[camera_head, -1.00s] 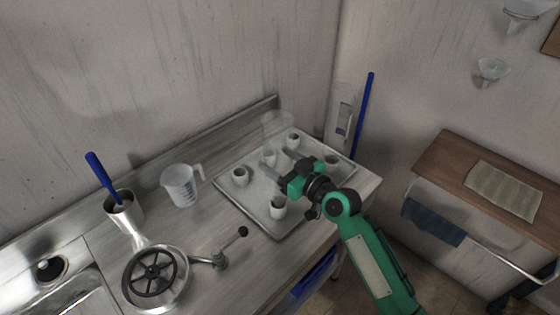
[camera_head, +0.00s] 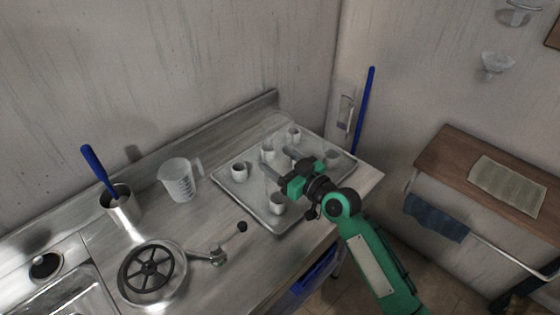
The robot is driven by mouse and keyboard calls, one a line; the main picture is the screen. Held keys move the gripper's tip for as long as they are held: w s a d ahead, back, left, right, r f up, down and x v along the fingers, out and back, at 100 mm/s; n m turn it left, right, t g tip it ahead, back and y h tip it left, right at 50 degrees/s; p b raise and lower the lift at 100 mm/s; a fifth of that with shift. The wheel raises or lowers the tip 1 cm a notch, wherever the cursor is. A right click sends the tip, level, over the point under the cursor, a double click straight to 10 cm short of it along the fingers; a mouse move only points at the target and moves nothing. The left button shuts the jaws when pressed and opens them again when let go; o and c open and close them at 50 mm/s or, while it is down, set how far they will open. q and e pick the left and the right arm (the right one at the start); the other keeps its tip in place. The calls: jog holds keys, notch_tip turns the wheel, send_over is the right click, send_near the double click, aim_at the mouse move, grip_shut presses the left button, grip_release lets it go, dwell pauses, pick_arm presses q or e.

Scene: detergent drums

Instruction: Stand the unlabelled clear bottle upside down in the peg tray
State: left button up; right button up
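The peg tray (camera_head: 230,193) is a pale, shallow tray on the steel counter, with several short white cup-like pegs (camera_head: 239,170). A faint see-through shape, which looks like the clear bottle (camera_head: 276,122), rises above the tray's back part, by my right gripper's fingers. Its outline is hard to follow, and its lower end is lost among the pegs and fingers. My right gripper (camera_head: 278,161) reaches over the tray from the right, its fingers pointing left and standing apart. I cannot tell if they press on the bottle. My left gripper is not in view.
A clear measuring jug (camera_head: 181,181) stands left of the tray. A metal pot with a blue-handled tool (camera_head: 101,172), a black handwheel (camera_head: 147,268) and a sink (camera_head: 75,296) are further left. A wooden shelf (camera_head: 455,160) is at right.

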jog(key=shift+f, duration=0.2)
jog(key=o, duration=1.1)
jog(key=shift+c, duration=0.2)
